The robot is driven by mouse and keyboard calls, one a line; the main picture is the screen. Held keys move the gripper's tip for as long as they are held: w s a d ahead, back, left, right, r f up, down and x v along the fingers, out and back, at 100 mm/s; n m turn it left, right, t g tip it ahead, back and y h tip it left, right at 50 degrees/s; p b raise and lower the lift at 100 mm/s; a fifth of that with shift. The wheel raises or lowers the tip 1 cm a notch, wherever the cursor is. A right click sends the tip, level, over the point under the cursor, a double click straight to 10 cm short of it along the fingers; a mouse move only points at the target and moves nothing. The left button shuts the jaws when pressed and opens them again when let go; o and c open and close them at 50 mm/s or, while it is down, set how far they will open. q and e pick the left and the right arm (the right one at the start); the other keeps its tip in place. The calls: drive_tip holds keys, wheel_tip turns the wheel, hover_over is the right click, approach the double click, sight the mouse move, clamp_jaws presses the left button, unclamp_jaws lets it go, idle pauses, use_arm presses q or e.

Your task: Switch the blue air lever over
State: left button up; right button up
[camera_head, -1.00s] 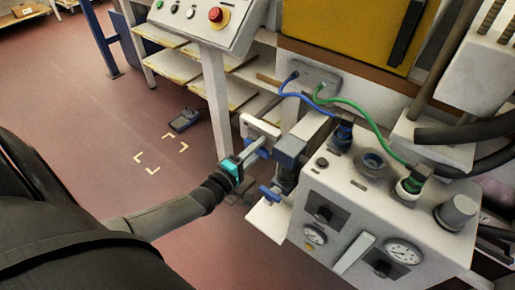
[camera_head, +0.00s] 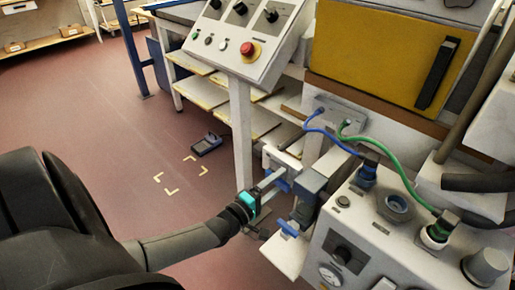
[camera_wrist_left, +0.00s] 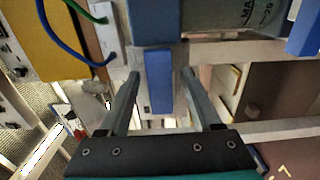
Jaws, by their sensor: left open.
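My left gripper (camera_head: 272,184) reaches in from the left to the side of the machine with the gauges. It is open. A blue lever (camera_wrist_left: 159,82) lies between its two fingers in the left wrist view (camera_wrist_left: 161,74), with a visible gap to each finger. In the head view this blue piece (camera_head: 283,186) shows at the fingertips, partly covered by them. A second blue handle (camera_head: 289,228) sits lower on the same machine side. I cannot read any label on either. My right gripper is not in view.
The white machine (camera_head: 385,238) with gauges and knobs fills the lower right. Blue and green hoses (camera_head: 395,185) run above it. A control panel with a red button (camera_head: 250,50) stands behind on a white post (camera_head: 241,135). The floor to the left is open.

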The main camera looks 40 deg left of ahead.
use_arm(q)
drive_tip(key=s+a+p, duration=0.1)
drive_tip(key=s+p, duration=0.2)
drive_tip(key=s, duration=1.1)
drive_tip(key=shift+s, duration=0.3)
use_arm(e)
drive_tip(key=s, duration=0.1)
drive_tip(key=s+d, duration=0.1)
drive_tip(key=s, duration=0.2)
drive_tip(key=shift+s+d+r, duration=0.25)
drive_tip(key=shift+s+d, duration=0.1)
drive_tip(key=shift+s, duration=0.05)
use_arm(q)
drive_tip(key=s+d+f+m+g, duration=0.1)
drive_tip(key=s+f+m+g, duration=0.3)
drive_tip(key=f, duration=0.5)
drive_tip(key=s+d+f+m+g, duration=0.1)
drive_tip(key=f+m+g, duration=0.3)
drive_tip(key=f, duration=0.6)
drive_tip(key=s+d+f+m+g+y, duration=0.1)
drive_tip(key=s+d+f+m+g, duration=0.2)
drive_tip(key=s+f+m+g, duration=0.1)
drive_tip(key=s+d+f+m+g, duration=0.2)
drive_tip(key=s+f+m+g, duration=0.1)
drive_tip(key=s+f+m, duration=0.4)
drive_tip(key=s+f, duration=0.2)
drive_tip(key=s, duration=0.2)
drive_tip(key=shift+s+d+m+g+y, duration=0.3)
drive_tip(key=shift+d+g+y, duration=0.1)
